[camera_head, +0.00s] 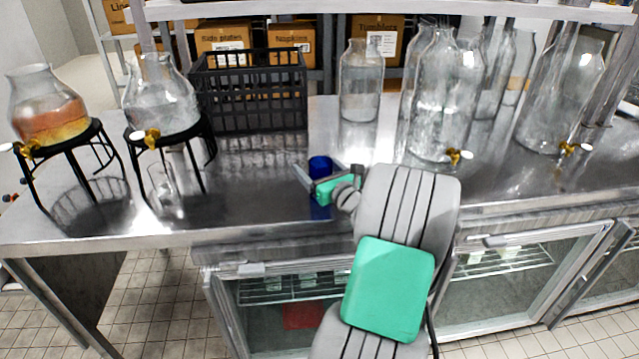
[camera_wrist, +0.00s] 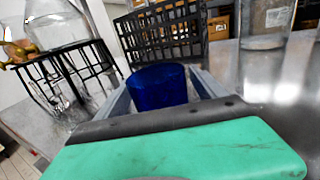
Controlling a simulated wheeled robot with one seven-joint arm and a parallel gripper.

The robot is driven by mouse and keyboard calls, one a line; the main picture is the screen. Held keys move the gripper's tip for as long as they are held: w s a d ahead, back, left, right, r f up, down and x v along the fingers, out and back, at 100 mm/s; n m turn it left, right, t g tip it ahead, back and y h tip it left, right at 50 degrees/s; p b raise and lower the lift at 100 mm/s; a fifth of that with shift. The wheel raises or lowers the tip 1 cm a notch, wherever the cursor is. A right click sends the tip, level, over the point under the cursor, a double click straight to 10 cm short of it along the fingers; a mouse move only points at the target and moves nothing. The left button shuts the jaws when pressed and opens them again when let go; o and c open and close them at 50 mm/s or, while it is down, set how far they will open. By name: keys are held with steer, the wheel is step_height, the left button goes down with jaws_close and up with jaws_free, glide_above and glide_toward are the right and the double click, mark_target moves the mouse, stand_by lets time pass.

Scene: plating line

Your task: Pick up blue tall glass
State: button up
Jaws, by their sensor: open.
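The blue tall glass (camera_head: 320,166) stands on the steel counter (camera_head: 250,180) near its front edge, partly hidden behind my gripper in the head view. In the wrist view the blue glass (camera_wrist: 158,87) is between the two fingers, with its lower part hidden by the gripper body. My gripper (camera_head: 318,172) is open, with one finger on each side of the glass. In the wrist view my gripper (camera_wrist: 160,85) shows a finger left and right of the glass; I cannot tell whether either touches it.
A black crate (camera_head: 252,95) stands behind the glass. Glass dispensers on black stands (camera_head: 160,100) are at left, with a clear glass (camera_head: 165,190) beneath. A clear jar (camera_head: 361,80) and large dispensers (camera_head: 440,100) stand at right. A shelf (camera_head: 400,10) runs above.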

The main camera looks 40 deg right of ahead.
steer(key=shift+w+d, duration=0.1)
steer(key=shift+w, duration=0.15)
jaws_close()
stand_by(0.7)
steer(key=shift+r, duration=0.1)
